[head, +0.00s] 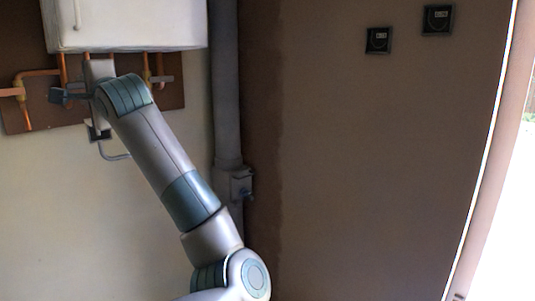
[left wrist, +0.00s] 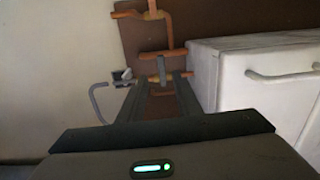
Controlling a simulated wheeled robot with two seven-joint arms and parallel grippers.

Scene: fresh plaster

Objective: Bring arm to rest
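My left arm (head: 160,160) rises from the bottom of the head view and reaches up and left to the pipework under a white wall unit. In the left wrist view my left gripper (left wrist: 161,80) has its two dark fingers apart, with a gap between them. Copper pipework (left wrist: 165,52) shows just beyond the fingertips; I cannot tell whether they touch it. My right gripper is in neither view.
The white unit (head: 125,25) hangs close above the wrist, over a brown board (head: 30,75). A grey bent pipe (left wrist: 95,100) is near the fingers. A thick grey vertical pipe (head: 225,90) stands right of the arm. Two dark wall plates (head: 378,40) are at upper right; the plaster below is bare.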

